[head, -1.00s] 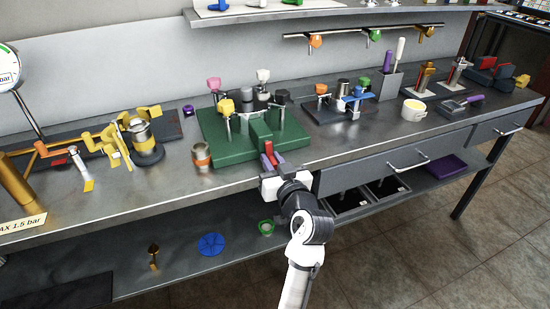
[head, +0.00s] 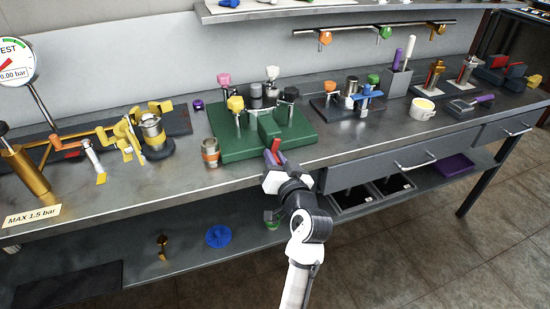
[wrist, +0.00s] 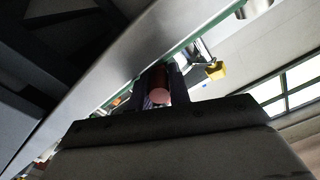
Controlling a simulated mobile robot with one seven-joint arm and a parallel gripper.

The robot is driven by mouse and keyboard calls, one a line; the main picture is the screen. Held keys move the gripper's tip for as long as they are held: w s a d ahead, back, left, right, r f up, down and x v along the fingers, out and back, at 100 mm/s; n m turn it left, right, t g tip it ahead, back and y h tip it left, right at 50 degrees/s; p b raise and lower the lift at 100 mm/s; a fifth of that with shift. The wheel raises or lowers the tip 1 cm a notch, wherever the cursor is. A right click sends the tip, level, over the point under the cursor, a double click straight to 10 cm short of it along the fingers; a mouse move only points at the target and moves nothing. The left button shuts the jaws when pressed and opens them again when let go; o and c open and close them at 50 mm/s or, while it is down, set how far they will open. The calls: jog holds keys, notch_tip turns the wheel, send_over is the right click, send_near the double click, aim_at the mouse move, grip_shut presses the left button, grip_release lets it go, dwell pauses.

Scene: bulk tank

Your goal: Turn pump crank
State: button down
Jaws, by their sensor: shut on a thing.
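A green pump-like unit (head: 228,148) stands on the bench in the head view, with several coloured knobs on posts. A red handle (head: 276,145) sticks out at its front edge, and I take it to be the crank grip. My gripper (head: 273,157) is at this handle, at the bench's front edge. In the wrist view the red grip's round pinkish end (wrist: 160,95) sits between the two dark fingers of my gripper (wrist: 158,82), which are shut on it. The rest of the crank is hidden behind the fingers and the unit.
The bench front edge (head: 330,161) runs close to my wrist. An orange-banded cup (head: 210,152) stands left of the green unit. A brass pump (head: 25,172) and gauge (head: 14,62) stand at the far left. A drawer handle (head: 415,165) juts out at right.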

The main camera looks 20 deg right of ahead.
jog(key=shift+d, duration=0.25)
jog(key=c, duration=1.3)
grip_release()
jog(key=shift+d, duration=0.1)
jog(key=shift+a+f, duration=0.1)
jog(key=shift+a, duration=0.1)
